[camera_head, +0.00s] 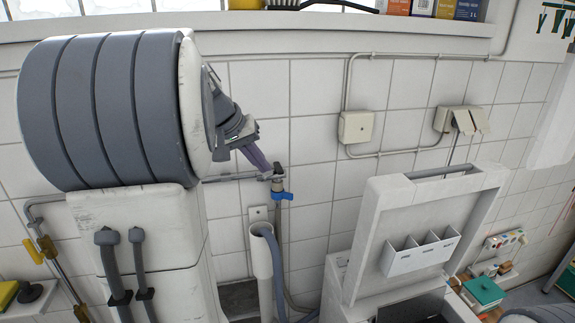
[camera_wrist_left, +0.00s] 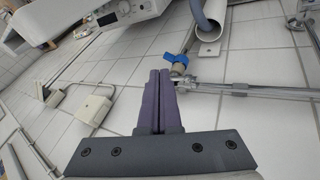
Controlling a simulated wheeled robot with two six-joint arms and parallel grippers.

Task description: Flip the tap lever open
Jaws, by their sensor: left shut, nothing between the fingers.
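The tap (camera_head: 278,175) sits on the tiled wall at the end of a horizontal metal pipe. Its blue lever (camera_head: 282,195) is just below the tap's top and looks roughly crosswise to the vertical pipe. In the left wrist view the blue lever (camera_wrist_left: 176,59) is just beyond the fingertips, slightly right. My left gripper (camera_head: 267,168) has its purple fingers pressed together and empty, pointing down to the right at the tap. In the left wrist view the closed fingers (camera_wrist_left: 159,73) reach close to the tap body. I cannot tell whether they touch it. My right gripper is not in view.
A grey hose (camera_head: 268,243) enters a white standpipe (camera_head: 261,262) below the tap. A white machine with a raised lid (camera_head: 362,215) stands to the right. Wall boxes (camera_head: 356,127) and conduit are right of the tap. A shelf with boxes (camera_head: 445,8) runs above.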

